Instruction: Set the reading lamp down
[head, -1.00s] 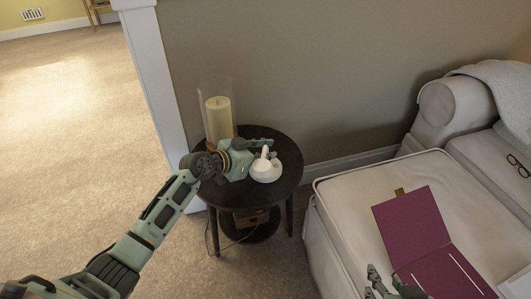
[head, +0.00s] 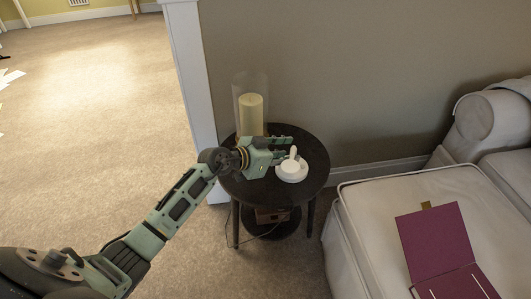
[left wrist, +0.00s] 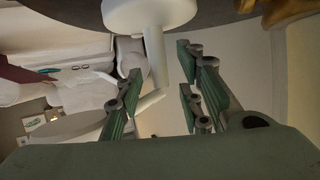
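The reading lamp (head: 291,172) is small and white with a round base. It stands upright on the dark round side table (head: 316,155), near its right front part. My left gripper (head: 284,147) is just behind and left of the lamp's stem, with its fingers spread. In the left wrist view the lamp's base (left wrist: 150,14) shows at the top and its stem lies between the parted fingers (left wrist: 160,95), with gaps visible. I cannot make out my right gripper in the head view.
A candle in a glass cylinder (head: 250,113) stands at the back of the table, close to my left gripper. A pale sofa (head: 375,225) with an open maroon folder (head: 436,240) is at the right. A wall and white post are behind.

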